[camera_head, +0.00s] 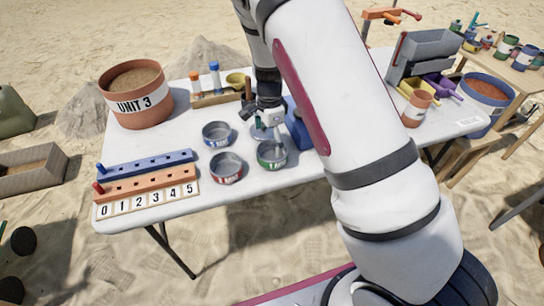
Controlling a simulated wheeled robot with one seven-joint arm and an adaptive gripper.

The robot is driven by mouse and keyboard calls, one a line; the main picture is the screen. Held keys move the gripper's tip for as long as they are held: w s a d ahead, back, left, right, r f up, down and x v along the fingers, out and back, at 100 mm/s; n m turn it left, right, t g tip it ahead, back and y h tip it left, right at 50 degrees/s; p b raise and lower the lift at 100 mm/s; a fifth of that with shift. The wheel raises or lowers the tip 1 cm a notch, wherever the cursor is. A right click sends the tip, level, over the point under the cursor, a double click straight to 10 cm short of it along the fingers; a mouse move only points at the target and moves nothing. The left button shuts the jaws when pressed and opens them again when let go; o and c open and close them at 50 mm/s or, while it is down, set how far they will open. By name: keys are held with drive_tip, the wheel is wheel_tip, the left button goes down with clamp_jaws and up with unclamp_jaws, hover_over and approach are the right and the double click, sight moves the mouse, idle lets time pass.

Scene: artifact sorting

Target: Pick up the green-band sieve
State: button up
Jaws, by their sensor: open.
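The green-band sieve (272,161), a round grey metal pan with a green band, stands on the white table (215,196) near its front edge. My gripper (267,121) is open and points down just behind and above this sieve. Its fingers are small and partly dark in the picture. I see nothing held between them. The sieve's front and rim show clearly.
A red-band sieve (227,168) and a blue-band sieve (216,134) stand to the left. Another round pan (260,132) lies partly behind my gripper. A UNIT 3 bucket (135,94) and numbered peg rack (148,192) stand farther left. My arm hides the table's right-centre.

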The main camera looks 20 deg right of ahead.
sight(272, 157)
drive_tip(key=f, duration=0.5)
drive_tip(key=shift+s+d, duration=0.25)
drive_tip(key=shift+s, duration=0.05)
drive_tip(key=c, duration=1.1)
